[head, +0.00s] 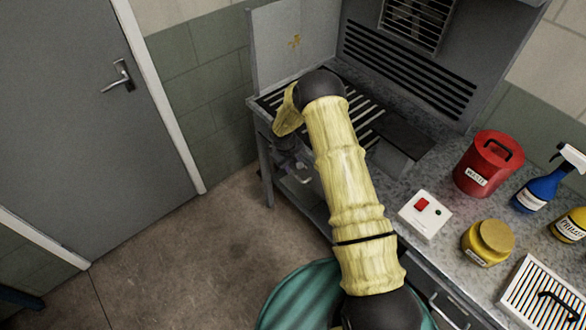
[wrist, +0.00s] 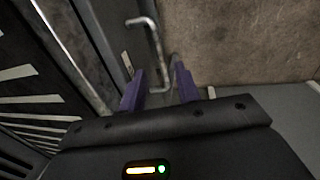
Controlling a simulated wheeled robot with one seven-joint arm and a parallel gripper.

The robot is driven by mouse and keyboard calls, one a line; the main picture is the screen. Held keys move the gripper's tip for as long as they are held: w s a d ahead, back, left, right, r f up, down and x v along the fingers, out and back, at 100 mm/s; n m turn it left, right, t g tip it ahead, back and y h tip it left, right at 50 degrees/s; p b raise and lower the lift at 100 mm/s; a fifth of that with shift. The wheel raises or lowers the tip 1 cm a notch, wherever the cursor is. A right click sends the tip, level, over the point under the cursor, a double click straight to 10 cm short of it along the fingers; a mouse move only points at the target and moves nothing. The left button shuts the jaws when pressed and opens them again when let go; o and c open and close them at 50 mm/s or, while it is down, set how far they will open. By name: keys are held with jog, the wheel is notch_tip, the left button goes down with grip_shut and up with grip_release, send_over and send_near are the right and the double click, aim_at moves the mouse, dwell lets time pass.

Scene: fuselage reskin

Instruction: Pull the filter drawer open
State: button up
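The grey filter drawer front (wrist: 111,40) runs down the left of the wrist view, with a bent metal bar handle (wrist: 152,38) standing out from it. My gripper (wrist: 159,77) has its two purple fingers apart, and the lower end of the handle shows between them. I cannot tell whether either finger touches the handle. In the head view, my arm reaches over the bench's left front corner. My gripper (head: 287,160) hangs below the bench top there, small and dark, with part of the handle (head: 306,174) beside it. The drawer looks closed, though my arm hides much of it.
The bench's slatted top (head: 368,107) is beside my arm. To the right stand a white switch box (head: 424,216), a yellow jar (head: 487,243), a red waste can (head: 488,163) and a blue spray bottle (head: 540,190). A teal round object (head: 290,302) is below. The floor (head: 190,255) in front is clear.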

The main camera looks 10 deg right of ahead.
aim_at(294, 173)
jog(key=shift+w+d+f+p, duration=0.1)
jog(key=shift+d+f+p, duration=0.15)
jog(key=shift+f, duration=0.85)
jog(key=shift+w+d+f+p, duration=0.15)
jog(key=shift+f+p, duration=0.1)
jog(key=shift+f, duration=0.85)
grip_shut()
